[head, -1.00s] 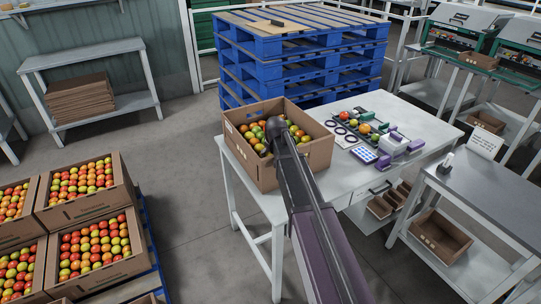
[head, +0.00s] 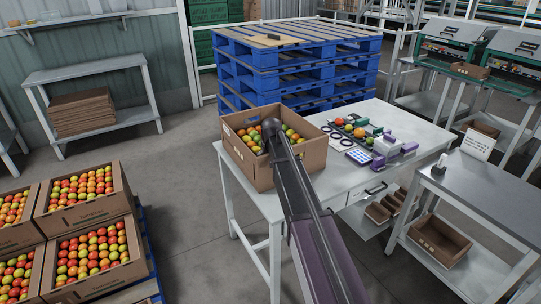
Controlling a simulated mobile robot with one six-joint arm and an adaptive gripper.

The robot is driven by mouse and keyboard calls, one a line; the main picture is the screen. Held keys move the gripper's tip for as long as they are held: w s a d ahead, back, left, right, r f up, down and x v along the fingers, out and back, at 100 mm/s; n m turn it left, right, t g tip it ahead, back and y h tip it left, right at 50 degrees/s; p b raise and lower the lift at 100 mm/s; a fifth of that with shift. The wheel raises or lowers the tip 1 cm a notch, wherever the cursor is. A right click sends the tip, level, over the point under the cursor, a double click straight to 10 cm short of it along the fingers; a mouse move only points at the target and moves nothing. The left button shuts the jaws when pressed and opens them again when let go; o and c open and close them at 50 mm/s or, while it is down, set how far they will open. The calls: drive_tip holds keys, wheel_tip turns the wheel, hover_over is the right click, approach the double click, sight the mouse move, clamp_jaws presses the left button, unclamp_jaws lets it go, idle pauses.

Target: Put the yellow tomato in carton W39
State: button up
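A large open cardboard carton (head: 291,172) full of mixed red, orange, yellow and green tomatoes stands on the white table (head: 345,190). My arm reaches over its near side. The arm's dark rounded end (head: 270,126) is above the tomatoes; my gripper's fingers are hidden, so I cannot see whether they hold anything. A short row of tomatoes lies on the table right of the carton, with a red one (head: 339,121) and an orange one (head: 359,133). I cannot single out the yellow tomato. No carton label reads as W39 at this size.
Purple and white devices (head: 388,147), dark rings and a blue-dotted card (head: 357,156) lie on the table. Small cartons (head: 380,212) sit on its lower shelf. A grey bench (head: 490,195) is at right, blue pallets (head: 290,75) behind, filled tomato cartons (head: 95,282) at left.

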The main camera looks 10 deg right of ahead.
drive_tip(key=shift+w+a+f, duration=0.1)
drive_tip(key=shift+w+a, duration=0.05)
drive_tip(key=shift+w, duration=0.4)
drive_tip(key=o, duration=0.4)
drive_tip(key=shift+o, duration=0.2)
drive_tip(key=shift+w, duration=0.2)
drive_tip(key=shift+w+p, duration=0.3)
drive_tip(key=shift+p, duration=0.85)
drive_tip(key=shift+r+p, duration=0.2)
drive_tip(key=shift+p, duration=1.2)
drive_tip(key=shift+r, duration=0.1)
drive_tip(key=shift+r+p, duration=0.25)
drive_tip(key=shift+p, duration=0.5)
drive_tip(key=shift+s+r+p, duration=0.2)
drive_tip(key=shift+r+p, duration=0.2)
